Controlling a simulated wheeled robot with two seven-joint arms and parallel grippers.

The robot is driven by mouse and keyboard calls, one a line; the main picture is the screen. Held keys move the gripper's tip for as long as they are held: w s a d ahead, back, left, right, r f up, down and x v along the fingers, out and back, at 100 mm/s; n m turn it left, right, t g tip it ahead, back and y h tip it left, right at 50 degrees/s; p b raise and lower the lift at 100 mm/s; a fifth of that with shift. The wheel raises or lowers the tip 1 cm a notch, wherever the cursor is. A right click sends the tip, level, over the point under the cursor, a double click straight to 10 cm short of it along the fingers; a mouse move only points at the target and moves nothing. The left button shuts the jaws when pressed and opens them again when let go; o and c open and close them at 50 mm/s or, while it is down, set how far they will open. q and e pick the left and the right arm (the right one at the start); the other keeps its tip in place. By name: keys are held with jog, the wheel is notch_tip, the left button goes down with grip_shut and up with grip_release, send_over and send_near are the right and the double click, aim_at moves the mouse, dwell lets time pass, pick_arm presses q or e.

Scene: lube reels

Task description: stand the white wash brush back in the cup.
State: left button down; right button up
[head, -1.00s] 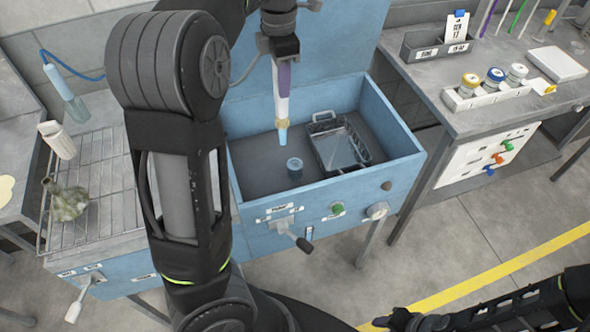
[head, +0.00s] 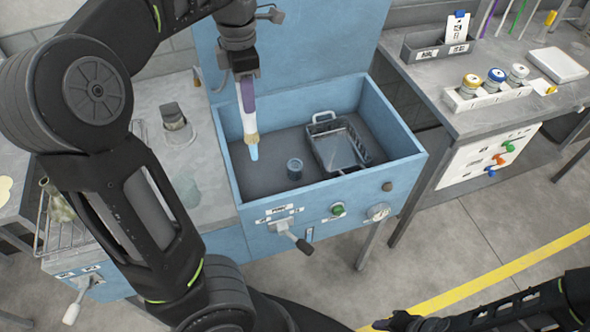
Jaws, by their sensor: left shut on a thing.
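My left gripper (head: 245,74) is shut on the white wash brush (head: 247,110), near its purple band. The brush hangs almost upright, with a tan collar and a light blue tip pointing down over the blue basin. The small dark blue-grey cup (head: 295,169) stands on the basin floor. The brush tip is left of the cup in the picture and apart from it. My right gripper (head: 398,322) is low at the bottom edge, dark and partly cut off; its fingers cannot be made out.
The blue basin (head: 408,160) has raised walls, with knobs and a lever on its front. A dark wire-handled tray (head: 338,146) sits right of the cup. A dark object (head: 173,117) stands on the grey counter at left. A bench with bottles (head: 495,78) is at right.

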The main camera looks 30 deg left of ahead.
pick_arm(q)
jog(key=s+a, duration=0.3)
jog(key=s, duration=0.5)
jog(key=shift+s+a+p, duration=0.2)
jog(key=shift+s+p, duration=0.05)
jog(key=shift+p, duration=0.1)
jog(key=s+a, duration=0.3)
jog(key=s, duration=0.6)
jog(key=shift+a+p, duration=0.35)
jog(key=shift+a, duration=0.05)
notch_tip(320, 180, down, 8)
jog(key=b, duration=0.7)
jog(key=shift+f, duration=0.15)
jog(key=shift+f+b, duration=0.4)
jog(key=shift+f, duration=0.2)
jog(key=c, duration=1)
grip_release()
jog(key=shift+c, duration=0.2)
